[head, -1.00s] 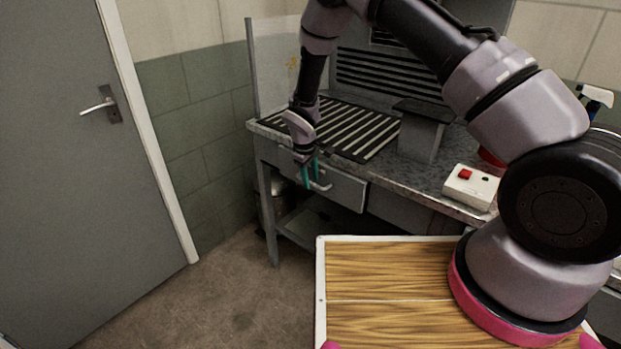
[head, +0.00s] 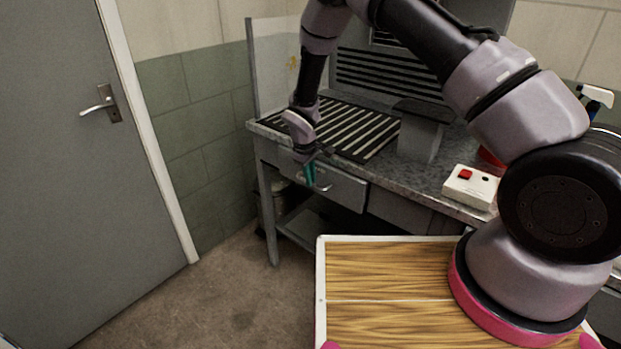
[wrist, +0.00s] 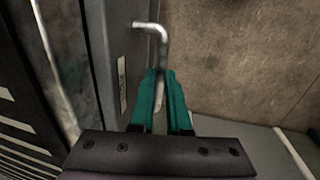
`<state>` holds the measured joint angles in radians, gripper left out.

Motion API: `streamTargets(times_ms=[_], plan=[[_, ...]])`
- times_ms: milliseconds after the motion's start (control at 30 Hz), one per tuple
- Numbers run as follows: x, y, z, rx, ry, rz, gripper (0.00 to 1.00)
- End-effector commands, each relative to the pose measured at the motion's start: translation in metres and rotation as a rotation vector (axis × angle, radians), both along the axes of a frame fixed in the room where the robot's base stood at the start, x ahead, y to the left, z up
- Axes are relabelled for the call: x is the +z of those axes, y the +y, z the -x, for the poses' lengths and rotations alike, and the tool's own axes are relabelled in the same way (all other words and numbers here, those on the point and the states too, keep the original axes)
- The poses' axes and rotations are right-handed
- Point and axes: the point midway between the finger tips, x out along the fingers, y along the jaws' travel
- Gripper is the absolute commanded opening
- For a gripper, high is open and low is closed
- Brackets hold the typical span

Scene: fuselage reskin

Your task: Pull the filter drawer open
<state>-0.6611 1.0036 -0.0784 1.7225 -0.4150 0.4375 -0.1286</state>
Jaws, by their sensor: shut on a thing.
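The filter drawer (head: 345,188) is a grey front under the bench top, flush with the bench frame as far as I can see. Its pale bar handle (head: 323,187) shows beside my gripper (head: 310,176). In the wrist view the handle (wrist: 161,45) runs from the drawer front (wrist: 121,50) down between the teal fingers of my gripper (wrist: 160,82). The fingers are closed on the handle, and its near end is partly hidden between them.
The bench top (head: 400,174) carries a slatted grille (head: 345,128), a grey stand (head: 420,138) and a white box with a red button (head: 470,186). A grey door (head: 70,180) stands at left. The floor (head: 235,290) before the drawer is clear.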

Motion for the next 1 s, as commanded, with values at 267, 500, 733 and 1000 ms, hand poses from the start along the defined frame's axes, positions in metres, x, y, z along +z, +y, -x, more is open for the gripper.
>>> streamTargets(times_ms=[267, 500, 733, 1000], plan=[[0.001, 0.0, 0.0, 0.0, -0.001, -0.001, 0.0], [0.001, 0.0, 0.0, 0.0, -0.001, -0.001, 0.0], [0.001, 0.001, 0.0, 0.0, -0.001, -0.001, 0.0], [0.001, 0.015, 0.018, 0.004, 0.0, 0.0, 0.0]])
